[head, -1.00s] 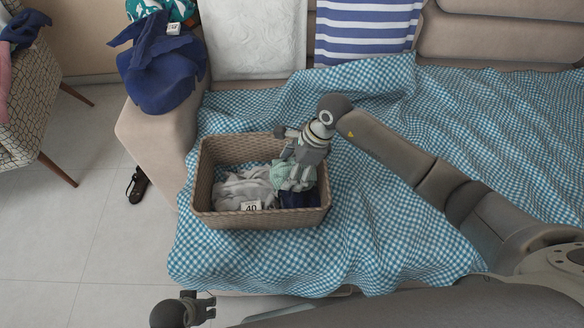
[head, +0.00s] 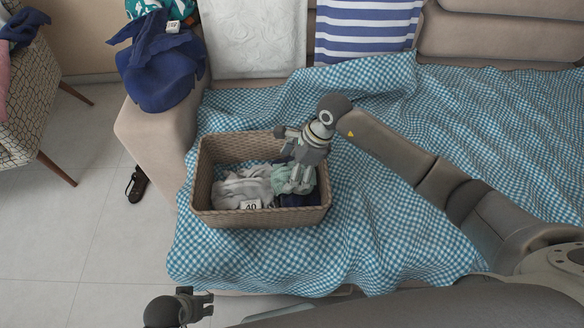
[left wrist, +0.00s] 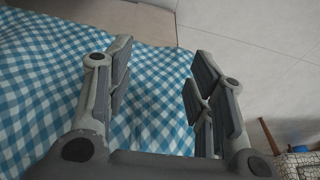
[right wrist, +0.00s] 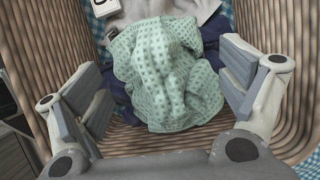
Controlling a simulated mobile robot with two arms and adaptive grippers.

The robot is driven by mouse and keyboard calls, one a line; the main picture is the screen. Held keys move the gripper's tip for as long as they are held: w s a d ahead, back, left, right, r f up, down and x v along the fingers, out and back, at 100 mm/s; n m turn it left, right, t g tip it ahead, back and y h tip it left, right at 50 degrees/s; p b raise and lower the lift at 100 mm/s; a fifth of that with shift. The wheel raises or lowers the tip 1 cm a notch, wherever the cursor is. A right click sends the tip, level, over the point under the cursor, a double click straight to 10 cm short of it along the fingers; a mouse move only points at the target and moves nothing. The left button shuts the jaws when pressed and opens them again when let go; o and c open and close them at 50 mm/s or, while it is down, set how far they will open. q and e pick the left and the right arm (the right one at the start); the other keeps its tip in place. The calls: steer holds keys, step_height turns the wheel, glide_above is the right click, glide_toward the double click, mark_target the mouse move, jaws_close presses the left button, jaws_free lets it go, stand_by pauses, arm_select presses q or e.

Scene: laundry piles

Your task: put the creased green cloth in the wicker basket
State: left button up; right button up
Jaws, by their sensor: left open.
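The creased green cloth (head: 279,180) lies in the right part of the wicker basket (head: 275,219), on top of white and dark blue cloths. In the right wrist view the green cloth (right wrist: 165,80) is a loose, rumpled heap between my fingers. My right gripper (head: 300,186) points down into the basket (right wrist: 45,45) over the cloth, its fingers wide apart on both sides. In the head view it partly hides the cloth. My left gripper (head: 207,306) is open and empty, low at the front; its spread fingers (left wrist: 157,90) show in the left wrist view.
The basket stands on a blue checked blanket (head: 370,240) on the sofa. In it are a white cloth (head: 240,188) and a tag reading 40 (head: 251,204). Blue clothing (head: 160,75) lies on the armrest. A patterned chair (head: 25,105) stands at the left.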

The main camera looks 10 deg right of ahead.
stand_by(0.4)
step_height(320, 180, up, 2)
steer(key=shift+w+d+r+p, duration=0.1)
steer(key=shift+d+p, duration=0.05)
steer(key=shift+p, duration=0.55)
arm_select(q)
steer(key=s+f, duration=0.3)
steer(key=f, duration=0.4)
steer(key=shift+s+a+f+g+p, duration=0.2)
steer(key=shift+f+g+p, duration=0.1)
steer(key=shift+p, duration=0.15)
arm_select(e)
steer(key=v, duration=1.1)
arm_select(q)
steer(key=shift+r, duration=0.1)
